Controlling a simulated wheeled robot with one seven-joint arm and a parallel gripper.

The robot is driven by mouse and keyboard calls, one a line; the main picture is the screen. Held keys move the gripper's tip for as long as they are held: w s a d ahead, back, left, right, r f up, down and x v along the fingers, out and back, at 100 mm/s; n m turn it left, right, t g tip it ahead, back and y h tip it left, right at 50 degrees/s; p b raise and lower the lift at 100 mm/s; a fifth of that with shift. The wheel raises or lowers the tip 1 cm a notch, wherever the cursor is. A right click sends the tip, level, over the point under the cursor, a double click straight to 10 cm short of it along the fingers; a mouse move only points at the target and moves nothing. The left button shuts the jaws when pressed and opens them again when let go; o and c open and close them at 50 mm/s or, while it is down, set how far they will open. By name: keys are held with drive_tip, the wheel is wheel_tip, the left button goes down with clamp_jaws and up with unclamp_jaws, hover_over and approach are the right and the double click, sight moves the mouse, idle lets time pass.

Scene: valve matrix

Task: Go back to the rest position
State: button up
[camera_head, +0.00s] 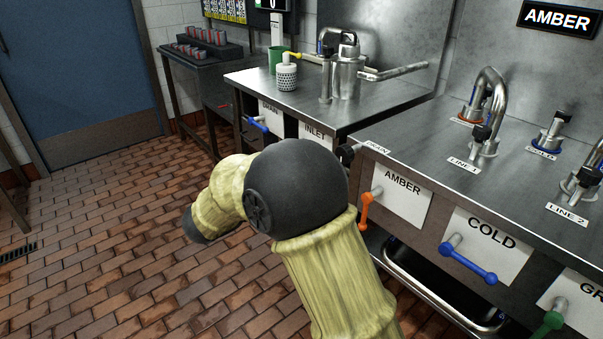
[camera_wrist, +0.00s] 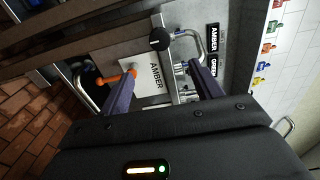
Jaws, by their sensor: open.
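My gripper (camera_wrist: 162,70) shows in the wrist view with its two dark fingers spread apart and nothing between them. Beyond the fingers are the AMBER panel (camera_wrist: 155,76), the orange valve handle (camera_wrist: 115,79) and a black round knob (camera_wrist: 159,39), seen turned sideways. In the head view my arm is bent across the middle of the picture, and I cannot make out the gripper there. The orange handle (camera_head: 365,211) hangs on the AMBER panel (camera_head: 402,196), just right of my arm. The blue handle (camera_head: 468,263) sits on the COLD panel (camera_head: 486,243).
The steel counter (camera_head: 405,155) with taps runs along the right. A green handle (camera_head: 547,323) is at the lower right. A second counter (camera_head: 300,100) holds a white perforated cup (camera_head: 286,77) and a green cup (camera_head: 276,59). The brick floor (camera_head: 110,240) at left is clear.

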drive_tip(key=w+d+f+n+t+y, duration=0.2)
drive_tip(key=n+y, duration=0.4)
drive_tip(key=n, duration=0.2)
drive_tip(key=w+d+f+n+t+y, duration=0.1)
drive_tip(key=w+d+f+n+y, duration=0.15)
drive_tip(key=n+y, duration=0.55)
drive_tip(key=s+d+f+n+g, duration=0.3)
drive_tip(key=s+f+n+g, duration=0.1)
drive_tip(key=s, duration=0.4)
drive_tip(key=s+d+f+n+g, duration=0.3)
drive_tip(key=s+n, duration=0.2)
drive_tip(key=s, duration=0.3)
drive_tip(key=s+d+f+n+g, duration=0.3)
drive_tip(key=s+f+n+g, duration=0.1)
drive_tip(key=s, duration=0.3)
drive_tip(key=w+d+r+p+v, duration=0.1)
drive_tip(key=w+p+v, duration=0.2)
drive_tip(key=p+v, duration=1.5)
drive_tip(key=w+d+p+v, duration=0.1)
drive_tip(key=w+p+v, duration=0.3)
drive_tip(key=p+v, duration=1.4)
drive_tip(key=shift+r+y+p, duration=0.3)
drive_tip(key=shift+r+p, duration=0.2)
drive_tip(key=shift+p, duration=0.15)
